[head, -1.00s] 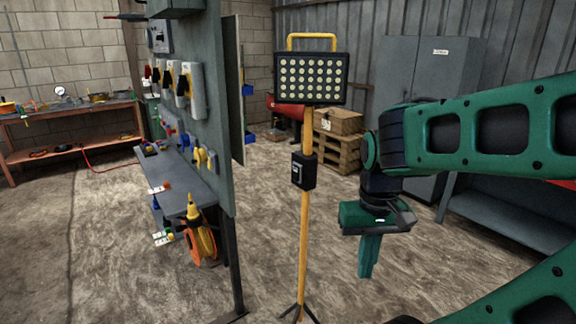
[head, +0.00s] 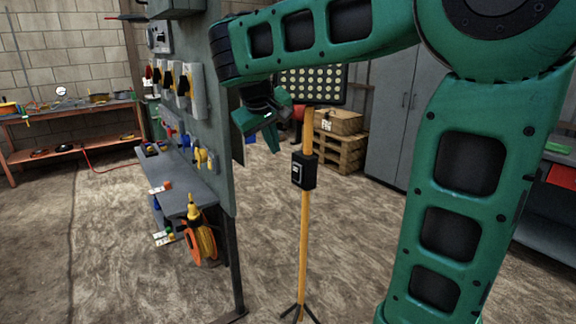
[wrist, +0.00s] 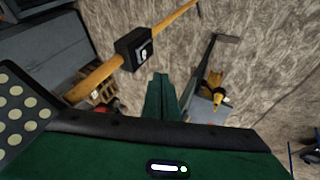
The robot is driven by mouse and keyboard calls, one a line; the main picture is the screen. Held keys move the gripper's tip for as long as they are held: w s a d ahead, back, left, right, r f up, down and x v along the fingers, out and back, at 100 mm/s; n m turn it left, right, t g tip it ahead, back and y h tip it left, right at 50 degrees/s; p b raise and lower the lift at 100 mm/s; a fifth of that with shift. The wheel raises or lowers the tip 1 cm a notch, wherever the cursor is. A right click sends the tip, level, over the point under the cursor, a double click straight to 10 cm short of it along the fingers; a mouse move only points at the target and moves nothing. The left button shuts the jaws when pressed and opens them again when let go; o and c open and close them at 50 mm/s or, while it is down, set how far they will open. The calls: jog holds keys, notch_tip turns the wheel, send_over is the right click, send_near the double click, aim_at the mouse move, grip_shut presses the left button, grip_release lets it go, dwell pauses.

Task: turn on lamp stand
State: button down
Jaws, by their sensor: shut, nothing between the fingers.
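The lamp stand has a yellow pole (head: 306,225) standing upright on dark feet. Its lamp head (head: 318,82) has rows of pale round LEDs and is partly hidden behind my arm. A black switch box (head: 303,171) with a pale switch is fixed on the pole; the wrist view shows the box (wrist: 133,48) left of and beyond my fingers. My gripper (head: 272,138) is up left of the pole, above the switch box and apart from it. Its green fingers (wrist: 160,97) are together with nothing between them.
A grey panel (head: 222,150) with switches and a shelf stands close left of my gripper. Pallets with a box (head: 340,122) and a grey cabinet (head: 390,120) stand behind.

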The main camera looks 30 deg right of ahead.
send_near(296, 173)
notch_tip(296, 173, down, 4)
jog(key=w+a, duration=0.2)
jog(key=w, duration=0.1)
jog(key=d, duration=0.4)
jog(key=shift+a, duration=0.1)
